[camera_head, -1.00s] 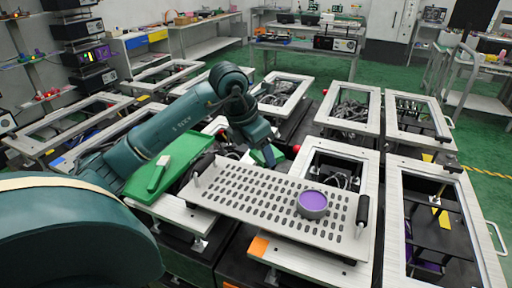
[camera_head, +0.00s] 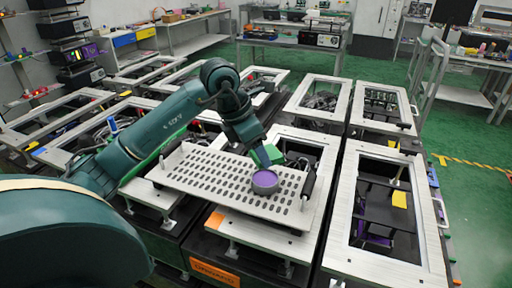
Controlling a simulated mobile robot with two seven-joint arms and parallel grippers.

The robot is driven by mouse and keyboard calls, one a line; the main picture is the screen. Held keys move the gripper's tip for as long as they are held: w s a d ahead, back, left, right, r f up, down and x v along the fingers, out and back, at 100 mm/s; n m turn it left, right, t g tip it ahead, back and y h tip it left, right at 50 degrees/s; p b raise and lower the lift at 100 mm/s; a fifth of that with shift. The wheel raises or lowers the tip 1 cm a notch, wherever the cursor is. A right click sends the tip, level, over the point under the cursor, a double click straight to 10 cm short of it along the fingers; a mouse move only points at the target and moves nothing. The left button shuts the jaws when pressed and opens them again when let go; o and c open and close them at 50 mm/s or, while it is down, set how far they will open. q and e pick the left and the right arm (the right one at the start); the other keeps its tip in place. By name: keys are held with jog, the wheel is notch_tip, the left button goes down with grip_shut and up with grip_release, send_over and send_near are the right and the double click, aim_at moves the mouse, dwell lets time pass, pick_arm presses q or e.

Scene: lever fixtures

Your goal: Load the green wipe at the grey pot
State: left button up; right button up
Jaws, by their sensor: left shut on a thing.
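The grey pot (camera_head: 265,184) with a purple top surface stands on a light perforated plate (camera_head: 200,170) in the middle of the head view. My left gripper (camera_head: 266,160) is shut on the green wipe (camera_head: 273,155). It holds the wipe just behind and above the pot's far rim in the picture. I cannot tell whether the wipe touches the pot. The fingertips are small and partly covered by the wipe. My right gripper is not in view.
A black upright handle (camera_head: 308,182) stands at the plate's right end, close to the pot. A green tray (camera_head: 150,161) lies mostly hidden behind my left arm. Framed metal fixtures (camera_head: 335,235) surround the plate.

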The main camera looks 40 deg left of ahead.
aim_at(253, 158)
pick_arm(q)
jog(key=shift+f+b, duration=0.35)
jog(key=shift+f, duration=0.2)
notch_tip(253, 158, down, 4)
jog(key=shift+r+b, duration=0.25)
jog(key=shift+b, duration=1)
jog(key=shift+f+b, duration=0.4)
jog(key=shift+f, duration=0.15)
jog(key=shift+a+f, duration=0.1)
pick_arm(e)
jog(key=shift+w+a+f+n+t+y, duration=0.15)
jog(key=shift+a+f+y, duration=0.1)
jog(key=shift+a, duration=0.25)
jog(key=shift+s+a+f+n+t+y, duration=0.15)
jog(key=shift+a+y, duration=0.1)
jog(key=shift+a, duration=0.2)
pick_arm(q)
jog(key=shift+f, duration=0.25)
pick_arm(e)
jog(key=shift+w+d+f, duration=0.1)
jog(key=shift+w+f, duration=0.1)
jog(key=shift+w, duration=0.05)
pick_arm(q)
jog(key=shift+f+b, duration=0.15)
jog(key=shift+b, duration=0.2)
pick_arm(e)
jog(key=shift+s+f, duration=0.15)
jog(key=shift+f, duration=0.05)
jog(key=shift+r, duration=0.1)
